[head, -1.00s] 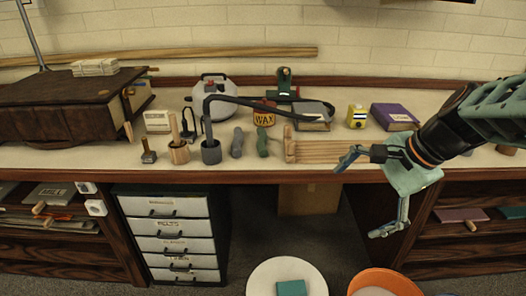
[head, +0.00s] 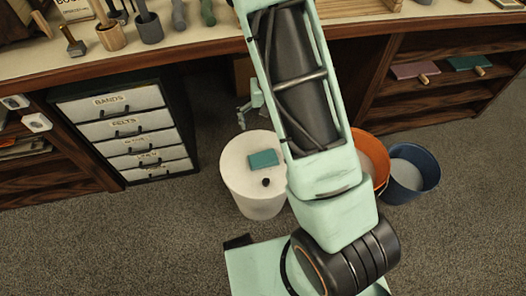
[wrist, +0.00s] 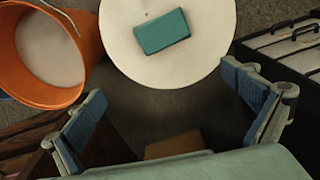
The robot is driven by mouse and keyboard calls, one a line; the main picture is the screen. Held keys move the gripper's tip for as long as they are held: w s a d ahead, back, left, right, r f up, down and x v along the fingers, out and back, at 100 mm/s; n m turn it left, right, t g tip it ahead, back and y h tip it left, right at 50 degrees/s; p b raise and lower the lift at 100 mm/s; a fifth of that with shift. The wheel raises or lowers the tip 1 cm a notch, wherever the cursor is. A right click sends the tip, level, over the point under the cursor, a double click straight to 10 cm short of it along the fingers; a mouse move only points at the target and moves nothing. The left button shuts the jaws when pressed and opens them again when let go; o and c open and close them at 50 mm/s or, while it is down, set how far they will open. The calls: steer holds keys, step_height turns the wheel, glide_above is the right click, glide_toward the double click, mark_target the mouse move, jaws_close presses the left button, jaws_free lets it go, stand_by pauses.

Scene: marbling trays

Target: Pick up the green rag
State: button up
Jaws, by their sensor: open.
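A flat teal-green rectangle (head: 264,159), which looks like the folded green rag, lies on the round white top (head: 237,178) of a drum-like bin. In the wrist view the rag (wrist: 162,31) lies near the top centre, on the white top (wrist: 120,48). My gripper (wrist: 165,95) is open and empty, its two blue-padded fingers wide apart, with the rag beyond them and not touched. In the head view my gripper (head: 250,108) is partly hidden behind my arm, beyond the bin's far edge.
An orange bucket (wrist: 91,18) stands close beside the bin; a blue bucket (head: 428,172) is to its right. A drawer cabinet (head: 128,128) stands left. The bench (head: 120,62) overhangs behind. A small dark round thing (head: 266,182) is on the white top.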

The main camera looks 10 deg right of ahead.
step_height(320, 180, down, 5)
steer(key=s+a+n, duration=0.1)
steer(key=a+n, duration=0.1)
steer(key=b, duration=0.2)
glide_above(263, 157)
steer(key=f, duration=0.5)
steer(key=shift+w, duration=0.4)
steer(key=f, duration=0.2)
steer(key=f+b, duration=0.1)
steer(key=f, duration=0.1)
steer(key=s+f+b, duration=0.1)
steer(key=f, duration=0.1)
steer(key=shift+w, duration=0.1)
steer(key=c, duration=0.8)
